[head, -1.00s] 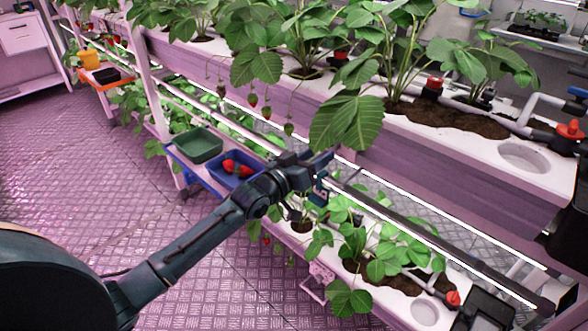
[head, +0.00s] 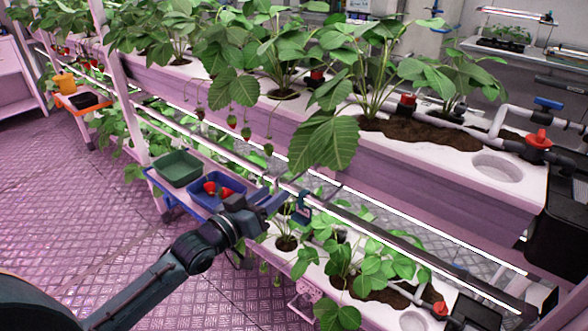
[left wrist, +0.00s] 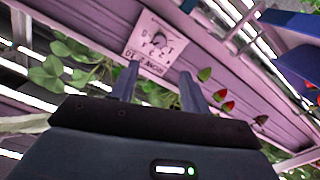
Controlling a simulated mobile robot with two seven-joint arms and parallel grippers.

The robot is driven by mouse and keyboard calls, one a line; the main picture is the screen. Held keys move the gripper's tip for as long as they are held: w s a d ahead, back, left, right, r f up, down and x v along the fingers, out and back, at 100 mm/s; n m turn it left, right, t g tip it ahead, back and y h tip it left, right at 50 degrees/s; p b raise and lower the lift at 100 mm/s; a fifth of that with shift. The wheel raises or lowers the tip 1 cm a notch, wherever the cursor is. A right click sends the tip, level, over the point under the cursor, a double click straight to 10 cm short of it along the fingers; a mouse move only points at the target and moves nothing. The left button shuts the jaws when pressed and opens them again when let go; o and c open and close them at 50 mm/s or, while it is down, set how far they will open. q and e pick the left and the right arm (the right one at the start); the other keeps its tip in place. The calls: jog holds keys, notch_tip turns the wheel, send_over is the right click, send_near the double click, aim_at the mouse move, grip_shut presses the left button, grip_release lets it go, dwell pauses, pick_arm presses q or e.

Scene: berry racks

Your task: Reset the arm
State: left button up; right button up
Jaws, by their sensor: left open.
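My left arm comes in from the lower left in the head view. Its gripper (head: 286,203) is open, with nothing between its fingers, in front of the rack beside the blue tray. The left wrist view shows the two fingers (left wrist: 157,88) apart, with a printed label (left wrist: 153,43) on the rack beyond them. The blue tray (head: 238,183) holds red strawberries (head: 218,189). The green tray (head: 178,168) beside it looks empty. My right gripper is not in view.
Strawberry plants fill the upper planter (head: 215,88) and lower planter (head: 322,268). Several berries hang from the upper one, and some show right of the fingers in the left wrist view (left wrist: 228,106). An orange shelf (head: 85,102) stands far left. The metal floor (head: 75,200) is clear at left.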

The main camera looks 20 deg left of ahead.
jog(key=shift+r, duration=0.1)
pick_arm(q)
jog(key=s+d+f+m+g+y+p, duration=0.1)
jog(key=s+d+f+g+p, duration=0.2)
jog(key=s, duration=0.8)
jog(key=s+d+f+m+g+y+p, duration=0.1)
jog(key=s+d+f+m+g+p, duration=0.1)
jog(key=s+d+f+p, duration=0.4)
jog(key=s+f+g+p, duration=0.1)
jog(key=s, duration=0.4)
jog(key=shift+y, duration=0.4)
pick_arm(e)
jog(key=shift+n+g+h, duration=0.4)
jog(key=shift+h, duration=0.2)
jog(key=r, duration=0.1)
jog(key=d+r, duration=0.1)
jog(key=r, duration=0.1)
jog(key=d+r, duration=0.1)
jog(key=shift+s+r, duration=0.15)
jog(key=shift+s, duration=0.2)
pick_arm(q)
jog(key=shift+s+d, duration=0.1)
